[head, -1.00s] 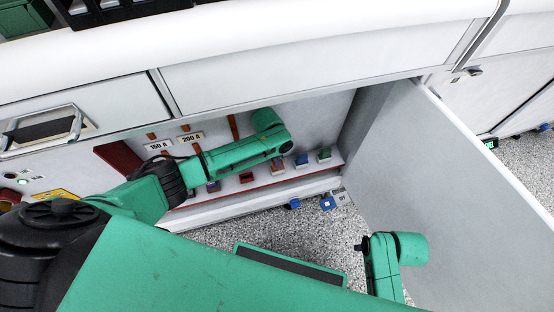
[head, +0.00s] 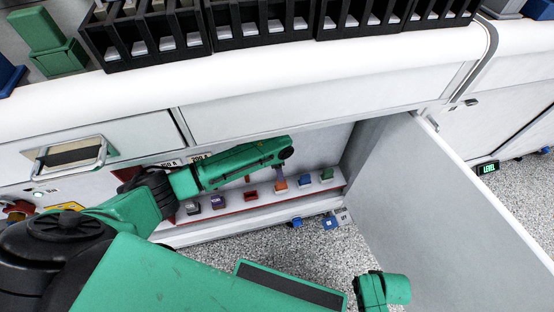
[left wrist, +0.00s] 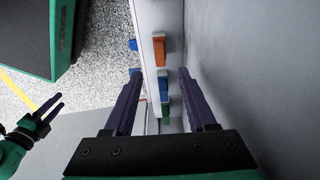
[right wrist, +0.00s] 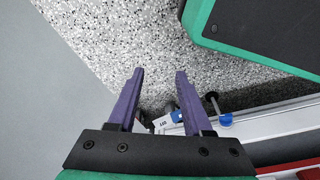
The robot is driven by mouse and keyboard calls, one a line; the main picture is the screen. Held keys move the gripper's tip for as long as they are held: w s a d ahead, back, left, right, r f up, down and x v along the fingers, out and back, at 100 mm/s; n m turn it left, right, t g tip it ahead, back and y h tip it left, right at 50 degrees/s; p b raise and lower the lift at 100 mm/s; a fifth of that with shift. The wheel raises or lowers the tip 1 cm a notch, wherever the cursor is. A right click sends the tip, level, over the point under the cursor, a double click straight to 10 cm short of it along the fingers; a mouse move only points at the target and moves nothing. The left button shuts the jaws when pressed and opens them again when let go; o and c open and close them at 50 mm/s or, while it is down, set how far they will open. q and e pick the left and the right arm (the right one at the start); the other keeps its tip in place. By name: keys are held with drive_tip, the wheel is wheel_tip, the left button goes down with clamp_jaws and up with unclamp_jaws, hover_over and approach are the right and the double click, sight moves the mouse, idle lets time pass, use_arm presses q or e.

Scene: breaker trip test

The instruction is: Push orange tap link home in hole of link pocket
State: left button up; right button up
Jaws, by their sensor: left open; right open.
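The orange tap link (head: 280,184) stands in the row on the low shelf inside the open cabinet. In the left wrist view an orange block (left wrist: 158,46), seemingly this link, lies ahead, roughly in line with the gap between my fingers and apart from them. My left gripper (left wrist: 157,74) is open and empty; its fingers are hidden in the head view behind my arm. My right gripper (right wrist: 159,73) is open and empty over the speckled floor, outside the cabinet. I cannot make out the hole of the link pocket or how deep the link sits.
The open cabinet door (head: 450,215) stands at right. Black racks (head: 265,25) stand on the bench top.

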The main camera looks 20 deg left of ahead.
use_arm(q)
wheel_tip(320, 180, up, 4)
drive_tip(key=shift+s+a+f+p, duration=0.1)
drive_tip(key=shift+a+f+p, duration=0.1)
drive_tip(key=shift+p, duration=0.15)
use_arm(e)
drive_tip(key=shift+s+d+f, duration=0.15)
drive_tip(key=shift+s+f, duration=0.3)
drive_tip(key=shift+f, duration=0.05)
drive_tip(key=shift+s+d+f, duration=0.15)
drive_tip(key=shift+s+f, duration=0.3)
drive_tip(key=shift+f, duration=0.05)
